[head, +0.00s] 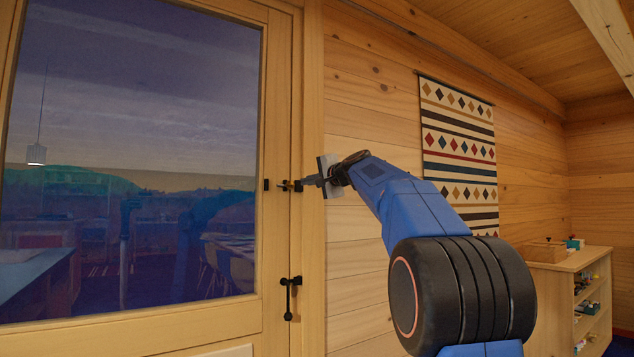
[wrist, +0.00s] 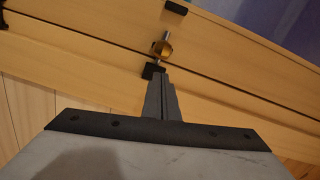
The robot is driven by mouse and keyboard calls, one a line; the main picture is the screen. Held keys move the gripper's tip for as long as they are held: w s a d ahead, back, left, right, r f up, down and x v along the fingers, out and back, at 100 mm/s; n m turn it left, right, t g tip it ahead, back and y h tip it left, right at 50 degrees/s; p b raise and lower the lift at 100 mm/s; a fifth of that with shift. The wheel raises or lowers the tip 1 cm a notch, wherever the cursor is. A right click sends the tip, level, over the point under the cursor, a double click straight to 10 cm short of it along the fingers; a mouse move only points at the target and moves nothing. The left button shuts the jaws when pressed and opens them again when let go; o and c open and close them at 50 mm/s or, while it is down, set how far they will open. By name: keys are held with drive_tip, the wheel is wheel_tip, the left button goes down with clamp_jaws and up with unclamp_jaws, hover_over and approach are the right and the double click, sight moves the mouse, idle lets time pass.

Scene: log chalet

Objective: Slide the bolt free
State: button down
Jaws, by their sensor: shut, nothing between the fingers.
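The bolt (head: 285,185) is a short rod with a brass-coloured knob, set across the gap between the door and its frame. In the wrist view, the bolt's brass knob (wrist: 162,48) lies just on the door side of the dark seam, with a silver end beyond it. A black bracket (wrist: 153,70) is on the frame side. A separate black block (wrist: 176,7) sits on the door, apart from the silver end. My gripper (wrist: 160,76) is shut and empty, its tips at the bracket; I cannot tell whether they touch. My gripper also shows in the head view (head: 306,182).
The glazed door (head: 140,150) fills the left and looks closed. A black lever handle (head: 290,285) is lower on its edge. A patterned wall hanging (head: 460,150) and a wooden shelf unit (head: 575,265) are at the right.

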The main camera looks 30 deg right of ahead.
sight(289, 183)
drive_tip(key=shift+w+a+f, duration=0.2)
drive_tip(key=shift+a+f, duration=0.1)
drive_tip(key=shift+a, duration=0.4)
drive_tip(key=shift+a, duration=1.95)
